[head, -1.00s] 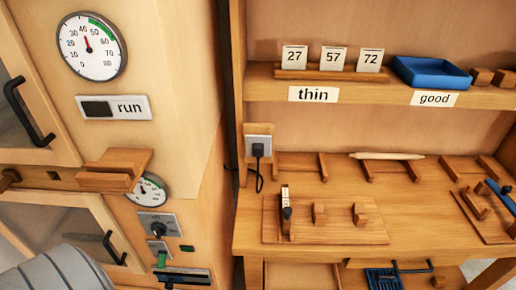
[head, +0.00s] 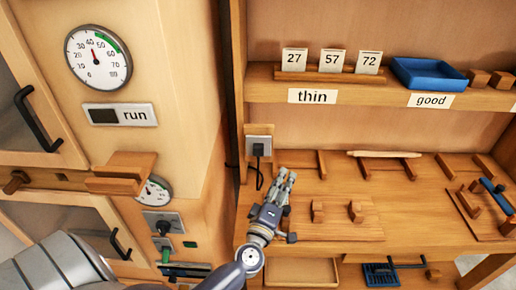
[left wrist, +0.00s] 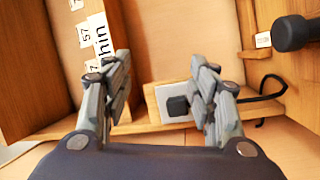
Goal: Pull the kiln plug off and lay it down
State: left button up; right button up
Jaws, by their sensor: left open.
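The kiln plug (head: 258,149) is a small black plug seated in a pale socket plate (head: 251,142) at the left end of the bench's back. A black cord hangs from it. In the left wrist view the plug (left wrist: 178,105) shows beyond the fingers, nearer the right one, with the cord curling away to the right. My left gripper (head: 286,177) is open and empty, to the right of the plug and apart from it. It hides part of the left bench board. My right gripper is not in view.
Wooden pegs (head: 317,211) stand on the bench board. A shelf above holds number cards (head: 332,60) and a blue tray (head: 428,74). The kiln cabinet, with its gauge (head: 98,58) and wooden ledge (head: 123,172), stands close on the left.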

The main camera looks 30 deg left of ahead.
aim_at(258, 153)
pick_arm(q)
jog(key=a+n+g+y, duration=0.3)
jog(key=a+n+y, duration=0.3)
jog(key=a+n, duration=0.1)
jog(key=shift+s+a+r+n, duration=0.25)
jog(key=shift+s+a+n, duration=0.1)
jog(key=shift+a+n, duration=0.05)
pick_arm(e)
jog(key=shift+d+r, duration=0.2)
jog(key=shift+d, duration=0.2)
pick_arm(q)
jog(key=b+x, duration=0.1)
jog(key=x, duration=0.6)
jog(key=shift+x, duration=1)
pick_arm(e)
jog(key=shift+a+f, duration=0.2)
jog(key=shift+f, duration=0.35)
pick_arm(q)
jog(key=shift+f, duration=0.1)
